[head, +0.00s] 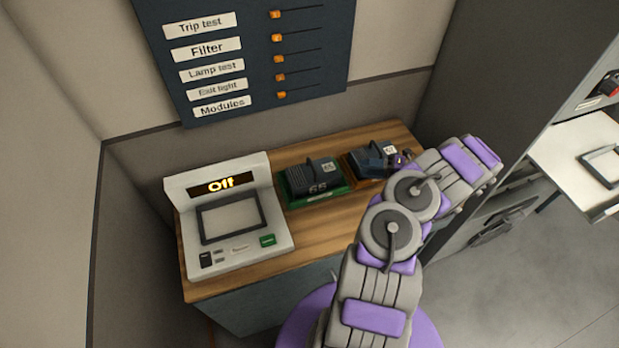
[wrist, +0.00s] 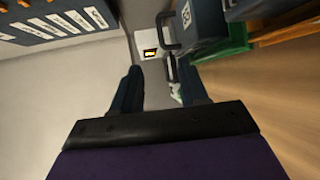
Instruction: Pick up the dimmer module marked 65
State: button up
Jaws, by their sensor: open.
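A dark dimmer module (head: 312,174), its front digits reading like 65, sits in a green tray (head: 304,202) on the wooden counter. In the wrist view a dark module (wrist: 200,27) with a small white label stands at the upper right by the green tray (wrist: 236,42). A second dark module (head: 362,153) sits in a brown tray to the right, partly hidden by my gripper (head: 377,161). My gripper is open, right of the first module and over or beside the second; I cannot tell whether it touches. In the wrist view nothing is held between my fingers (wrist: 160,78).
A grey test unit (head: 231,220) with a display reading "Off" stands at the counter's left. A dark panel (head: 245,60) with labelled orange sliders hangs on the wall behind. A tall grey cabinet (head: 470,75) rises at the right. The counter front (head: 325,235) is clear.

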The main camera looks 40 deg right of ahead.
jog(key=b, duration=0.2)
send_near(317, 168)
jog(key=a+r, duration=0.1)
jog(key=a, duration=0.1)
jog(key=w+a+r, duration=0.1)
jog(key=a+r, duration=0.1)
jog(key=shift+a+r, duration=0.15)
jog(key=shift+r, duration=0.2)
jog(key=shift+w+a, duration=0.2)
jog(key=shift+w, duration=0.1)
jog(key=shift+w+f, duration=0.3)
jog(key=shift+w, duration=0.05)
jog(key=x, duration=0.1)
jog(key=b+x, duration=0.1)
jog(key=x, duration=0.2)
jog(key=shift+a+f+b, duration=0.1)
jog(key=shift+a+b, duration=0.2)
jog(key=shift+a, duration=0.45)
jog(key=shift+d, duration=0.45)
jog(key=c, duration=0.6)
jog(key=shift+a, duration=0.15)
grip_shut()
jog(key=shift+a, duration=0.1)
jog(key=shift+s+f, duration=0.1)
jog(key=shift+f, duration=0.05)
